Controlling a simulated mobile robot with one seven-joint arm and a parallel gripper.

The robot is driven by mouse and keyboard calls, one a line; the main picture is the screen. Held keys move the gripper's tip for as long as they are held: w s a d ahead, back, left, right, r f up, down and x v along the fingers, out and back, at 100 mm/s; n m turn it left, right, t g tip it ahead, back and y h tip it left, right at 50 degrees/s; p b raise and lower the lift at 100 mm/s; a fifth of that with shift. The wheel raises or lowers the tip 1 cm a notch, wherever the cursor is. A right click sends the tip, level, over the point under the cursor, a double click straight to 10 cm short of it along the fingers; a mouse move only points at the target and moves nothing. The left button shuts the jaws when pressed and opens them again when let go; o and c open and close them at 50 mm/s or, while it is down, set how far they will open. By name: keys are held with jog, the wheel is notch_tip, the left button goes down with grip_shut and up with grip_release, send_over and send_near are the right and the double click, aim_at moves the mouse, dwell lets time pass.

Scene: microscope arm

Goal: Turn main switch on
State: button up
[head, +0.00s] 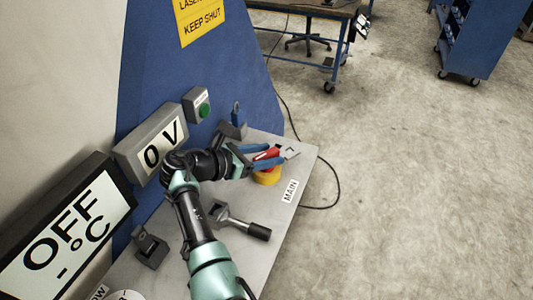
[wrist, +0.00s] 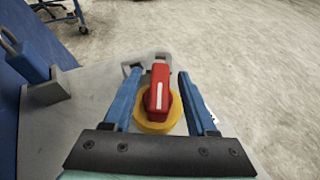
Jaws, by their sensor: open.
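The main switch is a red handle (wrist: 158,92) with a white stripe on a round yellow base (wrist: 152,124). It stands on the grey panel near the label "MAIN" (head: 290,191). In the head view the red handle (head: 266,155) and the yellow base (head: 268,177) are partly covered by my gripper (head: 270,156). In the wrist view my gripper (wrist: 156,85) is open. Its two blue fingers are on either side of the red handle, with a visible gap on each side. The handle's white stripe points away from the gripper's mount.
A lever with a black grip (head: 259,231) lies on the panel nearer the front. A blue padlock-like part (head: 237,114) and a green button box (head: 203,109) are behind. Displays read "0 V" (head: 160,154) and "OFF - °C" (head: 66,238). The floor to the right is clear.

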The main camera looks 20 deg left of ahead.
aim_at(267, 153)
notch_tip(267, 153, up, 10)
jog(key=shift+p, duration=0.45)
